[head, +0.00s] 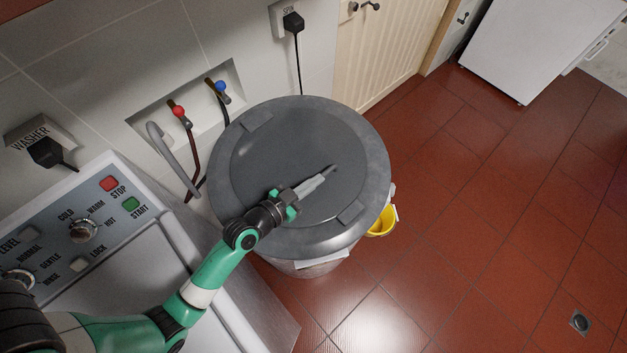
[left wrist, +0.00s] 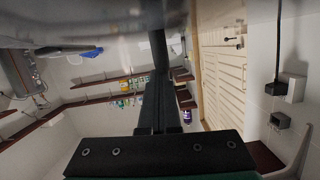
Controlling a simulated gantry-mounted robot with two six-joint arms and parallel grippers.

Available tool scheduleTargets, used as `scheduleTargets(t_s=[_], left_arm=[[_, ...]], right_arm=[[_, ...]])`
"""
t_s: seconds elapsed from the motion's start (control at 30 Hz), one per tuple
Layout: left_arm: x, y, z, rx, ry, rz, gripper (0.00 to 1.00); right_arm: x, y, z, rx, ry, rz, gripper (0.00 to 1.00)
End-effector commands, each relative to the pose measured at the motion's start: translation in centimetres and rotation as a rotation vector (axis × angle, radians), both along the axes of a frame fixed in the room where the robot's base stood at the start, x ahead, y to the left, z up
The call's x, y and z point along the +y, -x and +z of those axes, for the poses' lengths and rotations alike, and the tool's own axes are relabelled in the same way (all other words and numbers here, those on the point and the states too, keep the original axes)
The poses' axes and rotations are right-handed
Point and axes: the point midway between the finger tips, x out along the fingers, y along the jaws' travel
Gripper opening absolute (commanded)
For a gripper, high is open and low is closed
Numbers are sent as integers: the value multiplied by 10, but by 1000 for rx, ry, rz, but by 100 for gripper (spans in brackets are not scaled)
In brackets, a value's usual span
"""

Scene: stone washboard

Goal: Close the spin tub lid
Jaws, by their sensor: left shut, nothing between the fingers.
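The spin tub lid (head: 283,150) is a round grey disc in the head view. It lies over the top of the spin tub (head: 310,267) and looks flat; whether it is fully seated on the rim I cannot tell. Only a small part of the tub's pale side shows below it. My left gripper (head: 331,170) is shut and empty, and its fingers lie over the right half of the lid. Whether they touch it is unclear. In the left wrist view the dark fingers (left wrist: 158,100) are together, and a blurred grey surface fills the top edge. My right gripper is not in view.
The washer's control panel (head: 95,225) stands at the left. Red and blue taps (head: 178,111) and a grey hose are in the wall recess behind. A yellow bucket (head: 383,222) is beside the tub.

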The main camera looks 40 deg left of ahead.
Motion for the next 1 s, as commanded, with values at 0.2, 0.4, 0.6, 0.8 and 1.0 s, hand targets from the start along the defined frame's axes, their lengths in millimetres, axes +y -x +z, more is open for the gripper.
scheduleTargets(t_s=[0.2,0.4,0.6,0.8,1.0], left_arm=[[-3,2,12,17,0,-4,0],[-7,15,41,9,1,-2,0],[-7,66,52,5,1,0,0],[-7,93,61,2,0,-1,0],[-8,97,64,0,0,-3,0]], right_arm=[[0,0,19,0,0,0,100],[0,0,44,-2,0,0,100],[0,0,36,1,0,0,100],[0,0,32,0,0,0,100],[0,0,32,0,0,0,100]])
